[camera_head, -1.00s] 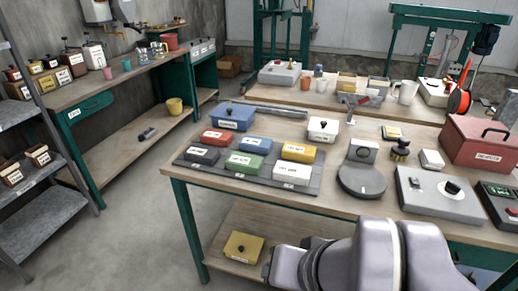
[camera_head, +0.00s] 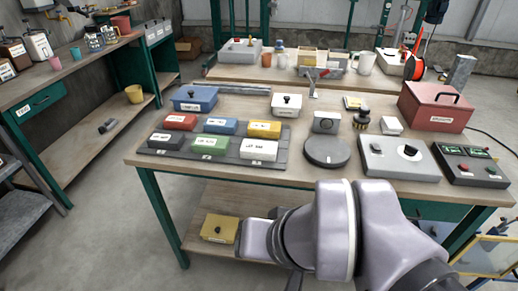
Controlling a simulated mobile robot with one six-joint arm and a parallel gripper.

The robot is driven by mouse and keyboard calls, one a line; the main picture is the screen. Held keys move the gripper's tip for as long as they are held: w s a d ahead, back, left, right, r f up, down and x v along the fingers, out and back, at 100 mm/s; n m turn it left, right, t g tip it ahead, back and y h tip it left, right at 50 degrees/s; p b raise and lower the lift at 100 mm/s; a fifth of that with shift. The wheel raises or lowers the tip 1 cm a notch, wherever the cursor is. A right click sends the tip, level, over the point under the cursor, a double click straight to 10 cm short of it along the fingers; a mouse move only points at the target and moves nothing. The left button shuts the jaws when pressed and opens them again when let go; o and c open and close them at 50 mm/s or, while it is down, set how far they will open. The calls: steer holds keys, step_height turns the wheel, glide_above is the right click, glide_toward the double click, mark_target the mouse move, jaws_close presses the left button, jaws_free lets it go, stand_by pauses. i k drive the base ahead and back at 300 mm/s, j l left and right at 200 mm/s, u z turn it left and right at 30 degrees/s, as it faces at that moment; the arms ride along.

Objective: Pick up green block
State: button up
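The green block (camera_head: 210,144) has a white label and sits on a dark grey tray (camera_head: 272,163) on the wooden table. It is in the front row, between a black block (camera_head: 166,139) and a white block (camera_head: 259,149). Behind it are a red block (camera_head: 180,121), a blue block (camera_head: 220,126) and a yellow block (camera_head: 264,129). My arm shows at the bottom, in front of the table edge. My gripper's fingertips are not visible.
A blue lidded box (camera_head: 195,98) and a white lidded box (camera_head: 286,105) stand behind the tray. A round grey stand (camera_head: 327,152) and a grey control box (camera_head: 400,160) are to its right. A yellow box (camera_head: 220,228) sits on the lower shelf.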

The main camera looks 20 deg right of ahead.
mark_target(206, 145)
steer(key=i+j+z, duration=0.1)
steer(key=i+j, duration=0.2)
steer(key=i+j+z, duration=0.1)
steer(key=i+j, duration=0.2)
steer(key=i+j+z, duration=0.15)
steer(key=i+j, duration=0.15)
steer(key=j, duration=0.2)
steer(key=i+j+z, duration=0.1)
steer(key=i+j, duration=0.2)
steer(key=i+j+z, duration=0.1)
steer(key=i+j, duration=0.15)
steer(key=j, duration=0.3)
